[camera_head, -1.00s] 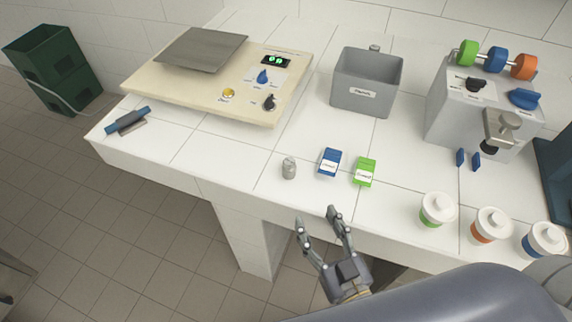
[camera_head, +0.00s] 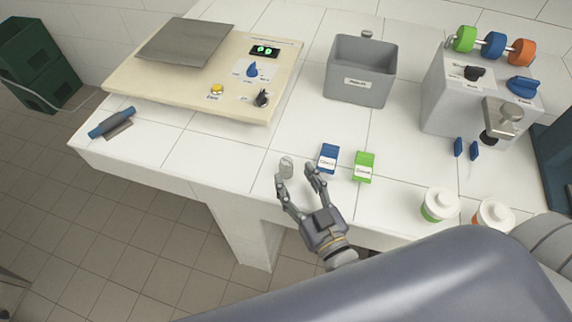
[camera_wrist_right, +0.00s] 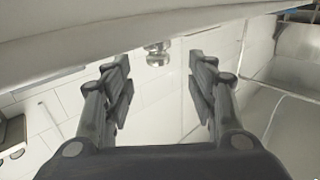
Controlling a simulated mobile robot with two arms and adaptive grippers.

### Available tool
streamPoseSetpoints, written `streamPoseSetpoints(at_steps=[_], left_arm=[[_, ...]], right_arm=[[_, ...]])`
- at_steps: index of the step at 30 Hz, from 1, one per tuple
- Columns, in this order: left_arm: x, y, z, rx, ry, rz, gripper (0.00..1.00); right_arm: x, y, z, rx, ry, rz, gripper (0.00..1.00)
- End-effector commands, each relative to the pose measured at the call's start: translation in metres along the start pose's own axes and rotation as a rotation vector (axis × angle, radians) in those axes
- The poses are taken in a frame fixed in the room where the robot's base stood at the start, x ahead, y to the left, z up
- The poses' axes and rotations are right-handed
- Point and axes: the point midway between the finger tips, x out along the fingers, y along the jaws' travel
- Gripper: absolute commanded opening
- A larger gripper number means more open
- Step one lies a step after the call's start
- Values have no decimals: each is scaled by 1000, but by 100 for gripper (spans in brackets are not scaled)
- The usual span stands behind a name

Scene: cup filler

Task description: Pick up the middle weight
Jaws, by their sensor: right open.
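A small grey metal weight (camera_head: 286,166) stands upright on the white tiled table near its front edge. It is the only such weight I can make out. It also shows in the right wrist view (camera_wrist_right: 158,54), beyond and between the fingertips. My right gripper (camera_head: 298,178) is open and empty, with its fingertips just in front of the weight. In the right wrist view the two fingers (camera_wrist_right: 157,75) stand apart with nothing between them. My left gripper is not in view.
A cream scale panel (camera_head: 190,88) is at the back left. Lidded cups (camera_head: 440,205) stand at the right front.

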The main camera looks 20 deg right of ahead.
Motion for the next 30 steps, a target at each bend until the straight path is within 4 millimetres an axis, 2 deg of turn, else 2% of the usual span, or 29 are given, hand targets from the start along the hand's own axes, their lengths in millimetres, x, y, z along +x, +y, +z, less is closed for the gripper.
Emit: streamPoseSetpoints(at_steps=[10,14,20,23,27,30], left_arm=[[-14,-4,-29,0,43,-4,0],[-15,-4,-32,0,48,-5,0],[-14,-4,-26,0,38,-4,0],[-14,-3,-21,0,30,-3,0],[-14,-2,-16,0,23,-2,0],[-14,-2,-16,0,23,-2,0]], right_arm=[[42,2,1,0,2,0,52],[49,2,2,0,1,1,52],[49,2,3,0,0,1,52],[49,3,3,0,0,0,34],[48,3,3,0,0,0,2],[49,3,2,0,2,1,0]])
